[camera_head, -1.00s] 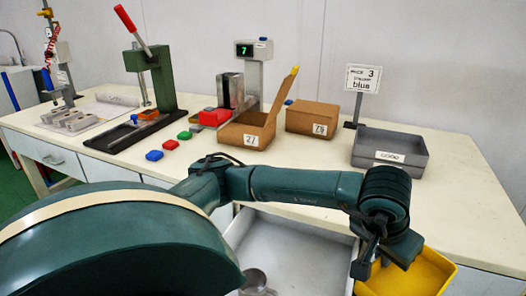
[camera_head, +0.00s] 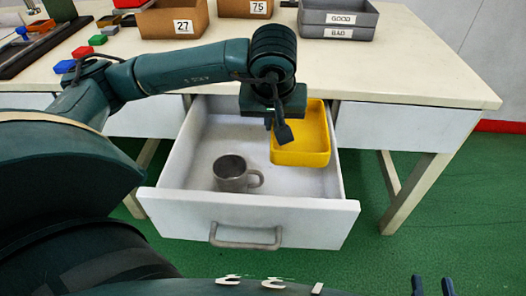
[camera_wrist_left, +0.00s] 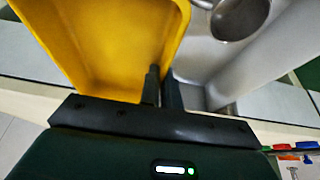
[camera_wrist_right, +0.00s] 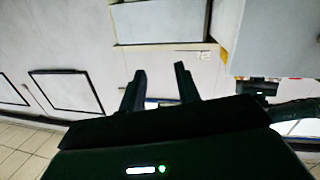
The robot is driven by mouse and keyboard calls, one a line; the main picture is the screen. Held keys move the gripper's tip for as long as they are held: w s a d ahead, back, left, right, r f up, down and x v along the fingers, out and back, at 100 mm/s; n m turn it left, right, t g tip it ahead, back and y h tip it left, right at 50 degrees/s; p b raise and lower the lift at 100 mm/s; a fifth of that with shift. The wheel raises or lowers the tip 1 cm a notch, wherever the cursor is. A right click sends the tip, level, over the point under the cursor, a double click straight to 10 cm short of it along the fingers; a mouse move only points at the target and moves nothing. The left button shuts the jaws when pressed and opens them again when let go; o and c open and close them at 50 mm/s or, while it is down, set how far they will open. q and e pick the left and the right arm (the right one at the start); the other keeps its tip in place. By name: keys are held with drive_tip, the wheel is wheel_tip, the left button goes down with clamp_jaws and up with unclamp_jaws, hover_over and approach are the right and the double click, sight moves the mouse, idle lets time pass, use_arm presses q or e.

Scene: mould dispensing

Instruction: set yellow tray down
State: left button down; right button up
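The yellow tray (camera_head: 302,150) is at the right rear of the open white drawer (camera_head: 165,178), its open side up. I cannot tell whether it touches the drawer floor. My left gripper (camera_head: 281,130) is at the tray's left wall. In the left wrist view, the left gripper's fingers (camera_wrist_left: 161,88) are close together with the yellow tray's wall (camera_wrist_left: 170,45) between them. My right gripper shows at the bottom right of the head view (camera_head: 432,286). Its fingers are apart and empty in the right wrist view (camera_wrist_right: 160,88).
A grey mug (camera_head: 231,174) stands in the drawer left of the tray. The table (camera_head: 400,70) holds boxes marked 27 (camera_head: 175,20) and 75 (camera_head: 246,8), and grey trays labelled GOOD and BAD (camera_head: 338,25). Green floor is free at the right.

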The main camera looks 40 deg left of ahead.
use_arm(q)
wheel_tip(320, 180, down, 13)
drive_tip(key=b, duration=0.3)
drive_tip(key=w+a, duration=0.2)
drive_tip(key=w, duration=0.1)
drive_tip(key=shift+w+r, duration=0.15)
drive_tip(key=shift+r, duration=0.05)
drive_tip(key=shift+w+a+b, duration=0.35)
drive_tip(key=shift+w+a, duration=0.05)
drive_tip(key=shift+w, duration=0.15)
drive_tip(key=shift+w+a+f+b, duration=0.25)
drive_tip(key=shift+w+a+b, duration=0.1)
drive_tip(key=shift+w, duration=0.3)
drive_tip(key=shift+w+a+f+b, duration=0.25)
drive_tip(key=shift+w+a, duration=0.1)
drive_tip(key=shift+w, duration=0.25)
drive_tip(key=shift+f, duration=0.25)
drive_tip(key=c, duration=1.6)
unclamp_jaws()
use_arm(e)
drive_tip(key=shift+s+a+r+n+t+y, duration=0.15)
drive_tip(key=shift+a+n+t+y, duration=0.35)
drive_tip(key=shift+a+t+y, duration=0.5)
drive_tip(key=shift+d, duration=0.15)
